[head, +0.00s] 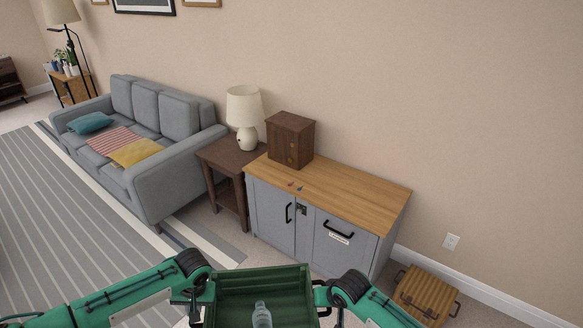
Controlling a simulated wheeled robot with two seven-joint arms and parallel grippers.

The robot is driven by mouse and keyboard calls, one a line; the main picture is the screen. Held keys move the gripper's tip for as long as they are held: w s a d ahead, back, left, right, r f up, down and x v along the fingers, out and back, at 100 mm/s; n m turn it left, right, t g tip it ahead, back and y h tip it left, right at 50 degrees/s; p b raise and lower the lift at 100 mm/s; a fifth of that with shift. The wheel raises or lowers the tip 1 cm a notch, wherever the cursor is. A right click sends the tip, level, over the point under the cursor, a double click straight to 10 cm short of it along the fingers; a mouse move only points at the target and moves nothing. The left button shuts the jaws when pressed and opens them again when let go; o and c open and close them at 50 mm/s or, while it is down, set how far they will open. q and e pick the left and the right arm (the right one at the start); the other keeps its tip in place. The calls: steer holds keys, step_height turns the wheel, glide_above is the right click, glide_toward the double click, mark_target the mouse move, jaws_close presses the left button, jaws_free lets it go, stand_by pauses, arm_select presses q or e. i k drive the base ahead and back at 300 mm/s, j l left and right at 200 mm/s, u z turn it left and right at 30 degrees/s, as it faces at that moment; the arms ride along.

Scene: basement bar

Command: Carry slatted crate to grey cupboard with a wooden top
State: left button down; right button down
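The green slatted crate (289,280) is at the bottom middle of the head view, in front of me and between my two arms. A clear bottle (261,316) is inside it. My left gripper (197,308) is at the crate's left side and my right gripper (324,298) is at its right side. Both appear shut on the crate's side handles, though the fingertips are mostly hidden. The grey cupboard with a wooden top (365,203) stands against the wall beyond the crate. The crate is apart from its top.
A dark wooden box (290,140) stands on the cupboard top's left end, with small items in front of it. The top's right part is clear. A side table (228,155) with a lamp (245,108) and a grey sofa (163,175) are left. A wooden crate (425,294) is on the floor right.

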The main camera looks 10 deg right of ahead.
mark_target(349, 188)
steer(key=i+j, duration=0.1)
steer(key=i, duration=1.1)
steer(key=i+j+z, duration=0.15)
steer(key=i+z, duration=0.3)
steer(key=i, duration=0.6)
steer(key=i+z, duration=0.5)
steer(key=i+j+z, duration=0.15)
steer(key=i+z, duration=0.15)
steer(key=z, duration=0.2)
